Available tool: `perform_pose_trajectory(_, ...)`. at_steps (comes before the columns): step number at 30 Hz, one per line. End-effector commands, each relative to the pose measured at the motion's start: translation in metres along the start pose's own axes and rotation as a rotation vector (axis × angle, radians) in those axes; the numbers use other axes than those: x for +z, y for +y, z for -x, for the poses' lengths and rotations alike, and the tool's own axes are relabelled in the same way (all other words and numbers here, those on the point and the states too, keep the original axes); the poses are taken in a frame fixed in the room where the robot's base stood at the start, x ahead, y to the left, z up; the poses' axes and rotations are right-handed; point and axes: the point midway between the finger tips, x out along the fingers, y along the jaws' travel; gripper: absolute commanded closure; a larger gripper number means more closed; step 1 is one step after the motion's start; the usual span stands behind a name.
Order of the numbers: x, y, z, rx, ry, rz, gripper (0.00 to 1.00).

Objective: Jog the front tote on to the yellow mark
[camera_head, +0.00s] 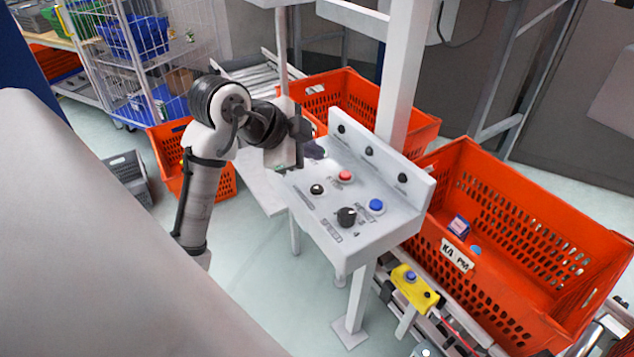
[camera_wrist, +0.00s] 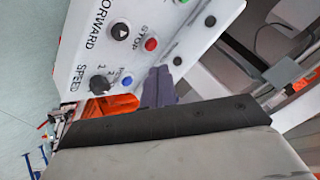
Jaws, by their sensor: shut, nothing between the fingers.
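A large orange tote (camera_head: 500,195) stands on the conveyor at the right, nearest to me, with a white label and small items inside. The white control panel (camera_head: 385,240) has a black button (camera_head: 316,188) (camera_wrist: 119,31), a red stop button (camera_head: 345,176) (camera_wrist: 151,44), a blue button (camera_head: 376,206) and a black speed knob (camera_head: 346,216) (camera_wrist: 100,83). My gripper (camera_head: 314,151) is shut and empty by the panel's far-left end. Its dark fingers (camera_wrist: 159,84) also show in the wrist view, over the panel's edge. I cannot make out a yellow floor or conveyor mark.
A yellow box (camera_head: 415,287) with a blue button sits at the conveyor's near edge. Another orange tote (camera_head: 345,95) stands behind the panel, beside a white post (camera_head: 405,70). A smaller orange crate (camera_head: 222,181) and a grey crate (camera_head: 127,173) stand on the floor at left.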

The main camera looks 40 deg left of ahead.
Motion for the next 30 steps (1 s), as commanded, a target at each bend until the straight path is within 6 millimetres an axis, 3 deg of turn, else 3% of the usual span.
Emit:
perform_pose_trajectory(11,0.028,0.028,-0.038,-0.001,0.001,0.001,1.0)
perform_pose_trajectory(30,0.029,0.029,-0.04,-0.001,0.0,0.0,1.0)
